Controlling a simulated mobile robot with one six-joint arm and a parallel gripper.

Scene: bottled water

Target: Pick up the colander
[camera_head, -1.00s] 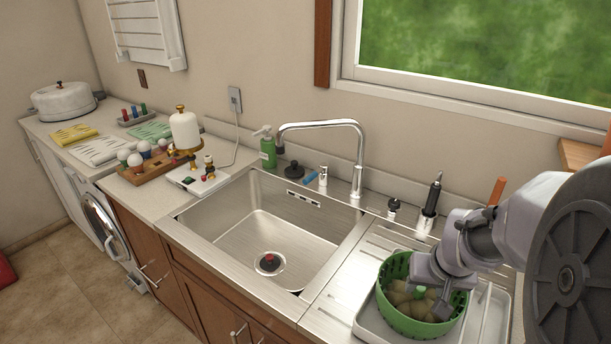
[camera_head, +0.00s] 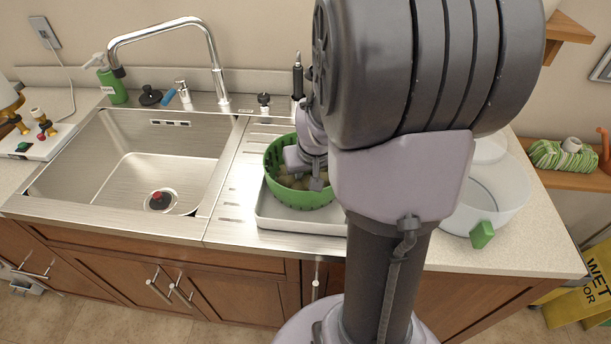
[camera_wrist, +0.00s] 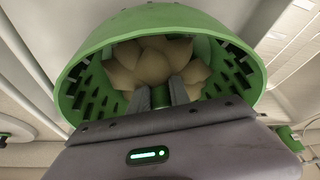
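The green colander (camera_head: 285,195) stands upright in the tray right of the sink and holds several pale, potato-like lumps (camera_wrist: 155,62). In the wrist view the slotted green colander (camera_wrist: 85,75) fills the upper middle, and its near side is hidden behind my gripper. My gripper (camera_wrist: 160,95) reaches inside the colander. Its two fingers stand close on both sides of a short green upright piece in the middle and look shut on it. In the head view my gripper (camera_head: 316,178) is partly hidden by my own arm.
The light tray (camera_head: 290,222) lies on the ribbed drainboard beside the sink (camera_head: 85,165). The tap (camera_head: 215,70) rises behind the sink. A clear bowl (camera_head: 500,190) with a green tab stands right of my arm. A yellow floor sign (camera_head: 585,300) is at the lower right.

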